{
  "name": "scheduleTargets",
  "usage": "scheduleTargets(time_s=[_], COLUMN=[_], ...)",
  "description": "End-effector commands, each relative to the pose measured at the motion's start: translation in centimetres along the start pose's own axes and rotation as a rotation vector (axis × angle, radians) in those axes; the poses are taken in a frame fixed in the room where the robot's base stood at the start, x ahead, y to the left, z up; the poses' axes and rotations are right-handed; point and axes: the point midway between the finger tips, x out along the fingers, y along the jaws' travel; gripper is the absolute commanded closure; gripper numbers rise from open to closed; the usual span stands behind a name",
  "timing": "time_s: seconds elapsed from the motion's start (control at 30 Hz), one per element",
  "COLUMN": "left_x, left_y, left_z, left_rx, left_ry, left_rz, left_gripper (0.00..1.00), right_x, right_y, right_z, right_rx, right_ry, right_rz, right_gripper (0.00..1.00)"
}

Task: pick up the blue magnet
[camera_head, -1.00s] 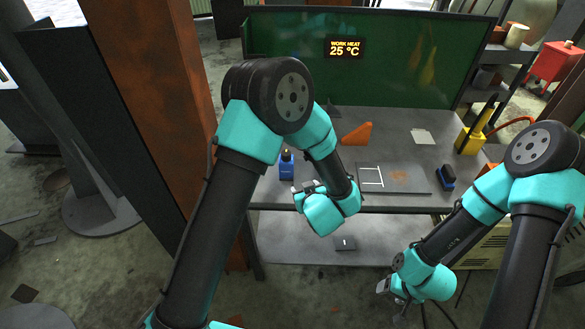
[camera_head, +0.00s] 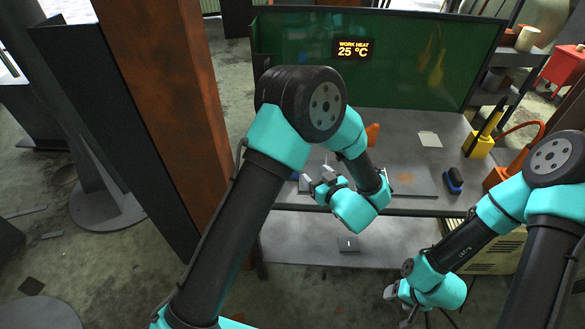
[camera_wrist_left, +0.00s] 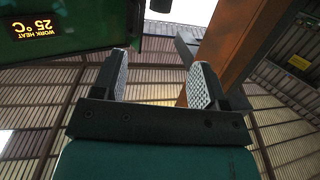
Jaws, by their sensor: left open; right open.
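A blue block with a dark top (camera_head: 453,180) lies at the right of the grey bench; it may be the blue magnet, but I cannot tell for sure. A small patch of a blue bottle (camera_head: 294,175) shows at the bench's left, mostly hidden behind my left gripper (camera_head: 317,180). My left gripper is open and empty at the bench's front edge. In the left wrist view its two grey pads (camera_wrist_left: 158,82) stand apart with nothing between them. My right gripper (camera_head: 391,292) is open, low in front of the bench, away from the blue block.
A flat dark plate (camera_head: 412,182) lies on the bench (camera_head: 395,125) left of the blue block. An orange piece (camera_head: 373,134) is partly hidden by my left arm. A yellow holder (camera_head: 480,146) stands at the right. A green panel (camera_head: 420,60) closes the back; a rusty column (camera_head: 165,100) stands left.

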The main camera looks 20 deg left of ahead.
Motion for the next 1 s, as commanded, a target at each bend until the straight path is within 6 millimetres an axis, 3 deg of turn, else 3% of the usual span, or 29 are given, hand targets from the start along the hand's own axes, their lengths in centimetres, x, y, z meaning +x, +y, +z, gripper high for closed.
scheduleTargets(time_s=[0.5,0.67,1.0], left_x=[8.7,9.8,10.0], left_y=[-0.1,0.0,0.0], left_z=[0.1,0.1,0.1], left_rx=[-0.001,0.000,0.000], left_ry=[-0.001,-0.001,-0.001], left_rz=[-0.002,0.000,0.000], left_gripper=[0.34,0.34,0.34], right_x=[0.0,0.0,0.0], right_y=[0.0,0.0,0.0], right_z=[0.0,0.0,0.0], right_rx=[0.000,0.000,0.000], right_ry=[0.000,0.000,0.000], right_rz=[0.000,0.000,0.000], right_gripper=[0.38,0.38,0.38])
